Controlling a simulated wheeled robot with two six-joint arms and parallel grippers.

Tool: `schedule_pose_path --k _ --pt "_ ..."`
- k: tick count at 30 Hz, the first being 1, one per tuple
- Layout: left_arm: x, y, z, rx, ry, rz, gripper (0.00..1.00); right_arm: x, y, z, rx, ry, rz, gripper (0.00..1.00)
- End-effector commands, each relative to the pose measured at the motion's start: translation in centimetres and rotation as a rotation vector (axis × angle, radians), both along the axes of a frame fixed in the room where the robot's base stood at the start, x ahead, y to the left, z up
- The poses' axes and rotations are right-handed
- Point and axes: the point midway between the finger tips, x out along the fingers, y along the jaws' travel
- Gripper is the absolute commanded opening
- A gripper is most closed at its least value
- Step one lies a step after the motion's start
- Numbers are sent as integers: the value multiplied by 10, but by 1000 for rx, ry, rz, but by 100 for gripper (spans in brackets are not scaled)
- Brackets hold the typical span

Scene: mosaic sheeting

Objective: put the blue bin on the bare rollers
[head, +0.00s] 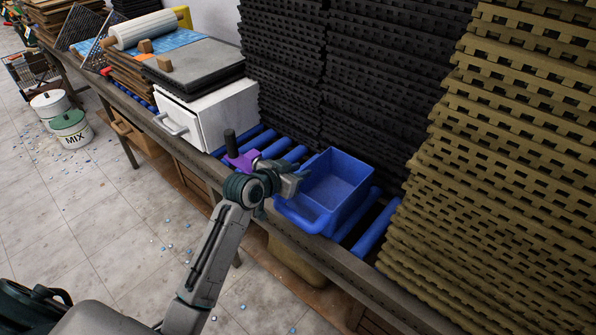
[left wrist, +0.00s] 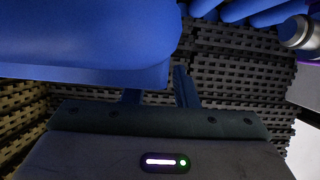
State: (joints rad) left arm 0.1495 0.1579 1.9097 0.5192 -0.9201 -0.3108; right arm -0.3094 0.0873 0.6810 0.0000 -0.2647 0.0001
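The blue bin (head: 337,181) is an open, empty tub with a front handle. It stands at the front of the roller bench, seemingly on the rollers. Blue rollers show bare to its left (head: 268,141) and right (head: 376,230). My left gripper (head: 296,183) is at the bin's left rim; its fingertips are hard to make out in the head view. In the left wrist view the bin (left wrist: 90,45) fills the upper left and covers one fingertip. The two fingers (left wrist: 158,92) stand apart with dark sheets visible between them. My right gripper is not in view.
A white drawer box (head: 215,112) stands farther left. Black sheet stacks (head: 345,85) rise behind; a tan stack (head: 500,170) closes the right. Buckets (head: 70,130) stand on the floor.

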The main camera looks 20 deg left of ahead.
Motion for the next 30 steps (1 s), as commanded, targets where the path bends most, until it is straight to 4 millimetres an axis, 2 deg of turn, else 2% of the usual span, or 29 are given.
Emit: schedule_pose_path --k 7,20,25,30 --pt "-7 3 4 2 -1 0 26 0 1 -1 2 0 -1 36" --pt "-82 30 37 7 0 -3 26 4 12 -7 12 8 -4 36" --pt "-97 37 44 4 -1 -1 26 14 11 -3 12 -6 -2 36" --pt "-104 38 48 1 0 0 26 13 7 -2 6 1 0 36"
